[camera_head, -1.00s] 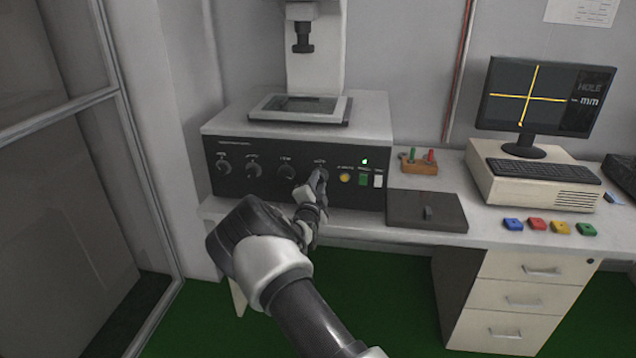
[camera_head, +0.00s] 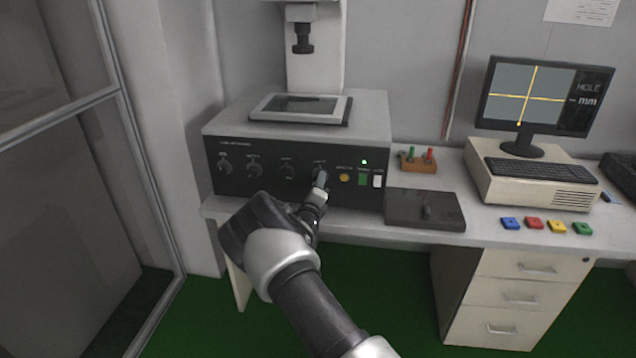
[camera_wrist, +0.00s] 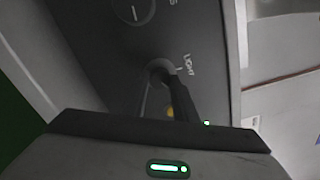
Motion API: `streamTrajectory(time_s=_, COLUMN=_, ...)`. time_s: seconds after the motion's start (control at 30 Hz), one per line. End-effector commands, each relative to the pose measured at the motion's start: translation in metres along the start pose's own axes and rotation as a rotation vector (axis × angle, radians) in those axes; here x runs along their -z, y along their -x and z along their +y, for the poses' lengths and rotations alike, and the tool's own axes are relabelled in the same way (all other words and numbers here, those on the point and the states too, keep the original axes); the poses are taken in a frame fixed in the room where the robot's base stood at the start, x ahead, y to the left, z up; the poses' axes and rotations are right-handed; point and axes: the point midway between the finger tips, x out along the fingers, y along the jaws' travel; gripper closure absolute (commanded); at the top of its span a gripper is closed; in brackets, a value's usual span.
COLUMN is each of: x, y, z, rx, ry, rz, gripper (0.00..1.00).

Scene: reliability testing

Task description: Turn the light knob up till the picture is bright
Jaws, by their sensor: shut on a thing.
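The light knob (camera_wrist: 158,72), labelled LIGHT in the wrist view, is the rightmost of the black knobs on the dark front panel. In the head view the light knob (camera_head: 319,172) is partly hidden behind my gripper (camera_head: 321,182). My gripper (camera_wrist: 172,100) is shut on the knob. The monitor (camera_head: 540,98) on the right shows a yellow crosshair on a picture area (camera_head: 528,92) that is now mid grey. The words HOLE and mm stand beside it.
The measuring machine (camera_head: 300,140) carries a glass stage (camera_head: 298,107) under a lens (camera_head: 302,38). A dark box (camera_head: 425,209) lies on the desk.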

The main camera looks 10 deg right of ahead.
Motion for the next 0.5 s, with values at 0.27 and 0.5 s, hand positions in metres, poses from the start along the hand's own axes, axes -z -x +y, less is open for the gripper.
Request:
streamTrajectory(time_s=0.27, x=0.0003, y=0.0001, z=0.0006, rx=-0.001, ry=-0.265, rz=0.001, gripper=0.96)
streamTrajectory(time_s=0.5, x=0.0006, y=0.0001, z=0.0012, rx=-0.001, ry=-0.491, rz=0.001, gripper=0.96)
